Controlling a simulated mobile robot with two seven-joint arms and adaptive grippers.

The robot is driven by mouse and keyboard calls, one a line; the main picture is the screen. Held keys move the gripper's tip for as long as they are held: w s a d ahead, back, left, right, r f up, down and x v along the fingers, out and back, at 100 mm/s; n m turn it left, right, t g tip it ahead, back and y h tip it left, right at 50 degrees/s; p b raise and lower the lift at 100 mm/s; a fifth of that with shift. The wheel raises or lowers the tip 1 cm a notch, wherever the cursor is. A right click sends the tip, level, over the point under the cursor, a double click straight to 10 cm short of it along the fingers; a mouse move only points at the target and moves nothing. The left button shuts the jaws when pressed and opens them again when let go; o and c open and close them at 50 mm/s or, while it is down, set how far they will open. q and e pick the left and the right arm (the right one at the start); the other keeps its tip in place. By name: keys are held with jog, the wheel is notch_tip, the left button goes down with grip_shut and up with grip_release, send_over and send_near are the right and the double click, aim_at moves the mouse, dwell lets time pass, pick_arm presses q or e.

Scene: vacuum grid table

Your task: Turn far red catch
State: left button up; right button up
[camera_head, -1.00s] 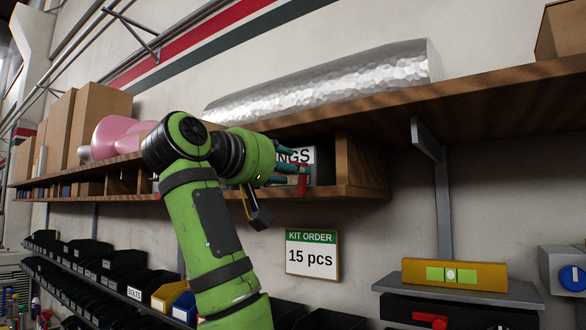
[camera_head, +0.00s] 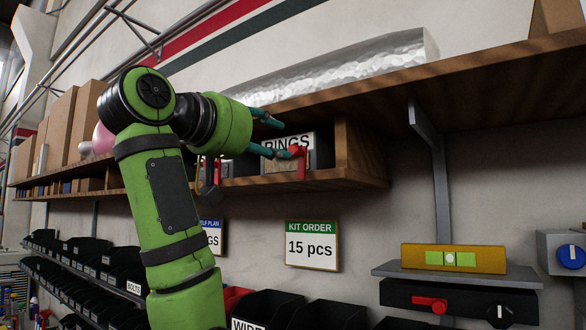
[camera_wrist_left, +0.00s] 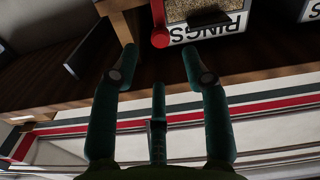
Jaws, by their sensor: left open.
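A red catch (camera_head: 302,163) is at the front of the grey RINGS bin (camera_head: 322,150) on the wooden shelf. My left gripper (camera_head: 284,138) is open in front of the bin, its upper finger above the catch and its lower finger close by the catch's top. Whether they touch is unclear. In the left wrist view the catch's round red end (camera_wrist_left: 160,39) lies just beyond the gap between the open fingers (camera_wrist_left: 159,58), with nothing held. A second red catch (camera_head: 430,304) is on the black drawer at lower right. My right gripper is out of view.
The wooden shelf edge (camera_head: 345,183) runs below the bin, and the upper shelf (camera_head: 470,95) is close above the fingers. A metal bracket (camera_head: 438,180) stands to the right. Black bins (camera_head: 270,308) fill the rack below.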

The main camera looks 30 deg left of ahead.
aim_at(292, 150)
pick_arm(q)
jog(key=shift+m, duration=0.6)
jog(key=w+p, duration=0.1)
jog(key=w, duration=0.1)
jog(key=w+p, duration=0.2)
jog(key=w+d+p, duration=0.1)
jog(key=w, duration=0.1)
jog(key=shift+w+p, duration=0.3)
jog(key=shift+w+f, duration=0.1)
jog(key=shift+w, duration=0.3)
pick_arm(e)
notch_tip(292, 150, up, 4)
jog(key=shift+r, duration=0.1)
pick_arm(q)
jog(key=shift+a, duration=0.1)
jog(key=shift+s, duration=0.1)
jog(key=shift+c, duration=0.4)
grip_shut()
